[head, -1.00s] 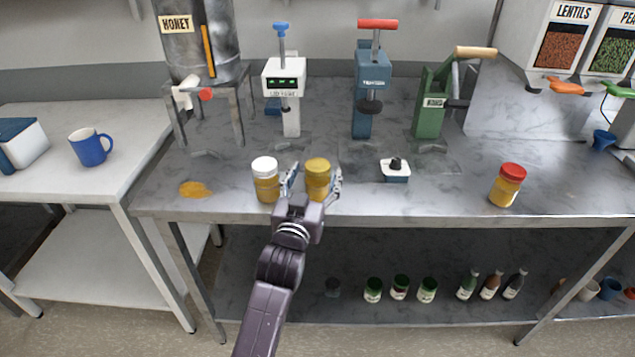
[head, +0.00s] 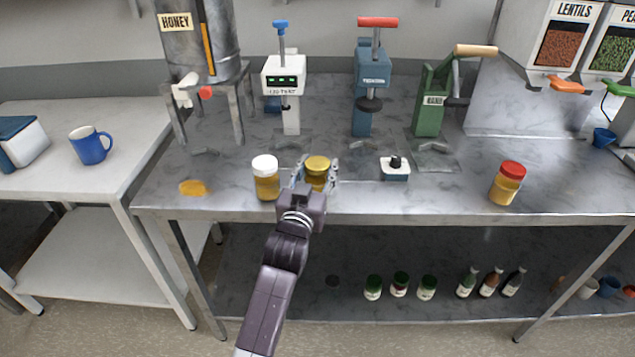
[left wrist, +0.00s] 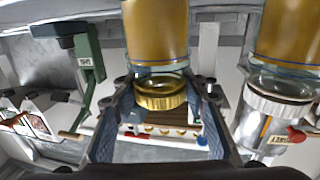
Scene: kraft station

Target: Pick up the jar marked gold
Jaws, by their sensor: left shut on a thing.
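The jar with the gold lid (head: 317,169) stands on the steel bench near its front edge. My left gripper (head: 316,178) is around it, with a finger on each side, shut on it. In the left wrist view the picture is upside down, and the gold-lidded jar (left wrist: 158,60) sits between the two fingers (left wrist: 163,92). A jar with a white lid (head: 265,178) stands just left of it, apart from the gripper, and shows in the left wrist view (left wrist: 285,50). A jar with a red lid (head: 507,184) stands far right. My right gripper is not in view.
Behind stand a honey tank (head: 195,40), a white device (head: 284,76), a blue press (head: 370,90) and a green press (head: 432,105). A small white box with a black knob (head: 395,168) sits right of the jar. An amber spill (head: 193,188) lies left.

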